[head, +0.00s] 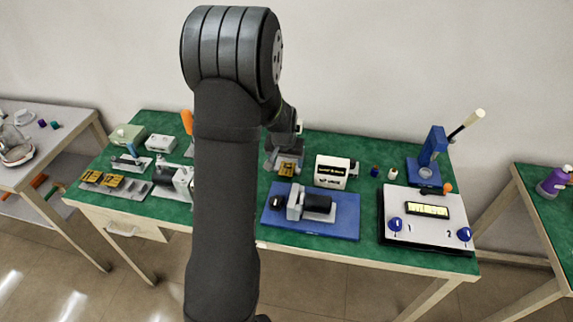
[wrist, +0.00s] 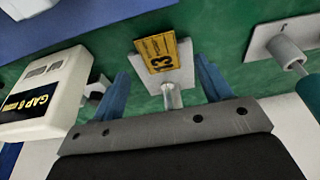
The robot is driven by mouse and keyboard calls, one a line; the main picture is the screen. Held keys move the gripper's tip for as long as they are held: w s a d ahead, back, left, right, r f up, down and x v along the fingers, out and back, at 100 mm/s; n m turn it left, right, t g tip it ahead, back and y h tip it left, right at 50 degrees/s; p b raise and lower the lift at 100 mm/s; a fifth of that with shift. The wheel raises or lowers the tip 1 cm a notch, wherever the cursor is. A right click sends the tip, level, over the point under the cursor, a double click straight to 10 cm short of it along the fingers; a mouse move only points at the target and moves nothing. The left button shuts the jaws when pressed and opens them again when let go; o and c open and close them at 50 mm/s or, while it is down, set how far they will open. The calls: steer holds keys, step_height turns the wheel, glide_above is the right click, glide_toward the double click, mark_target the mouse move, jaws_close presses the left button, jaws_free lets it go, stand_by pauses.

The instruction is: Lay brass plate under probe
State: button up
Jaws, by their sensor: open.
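A brass plate (wrist: 163,55) with dark markings lies on a pale square base (wrist: 178,75) in the wrist view; in the head view this brass plate (head: 287,168) is at the table's middle. A short pale metal rod (wrist: 171,97), possibly the probe, is at the base's near edge; I cannot tell whether it touches the plate. My gripper (wrist: 162,68) is open, its blue fingers on either side of the base and apart from the plate. It also shows in the head view (head: 287,153), just behind the plate. More brass plates (head: 112,181) lie on a tray at the left.
A white gauge box (head: 334,171) with a dark display stands right of the plate. A blue board (head: 337,225) with a clamp-like device lies in front. A grey panel with blue knobs (head: 427,230) and a blue lever press (head: 427,165) are at the right.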

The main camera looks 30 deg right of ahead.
mark_target(287, 168)
steer(key=shift+x, duration=1.5)
steer(key=c, duration=1.1)
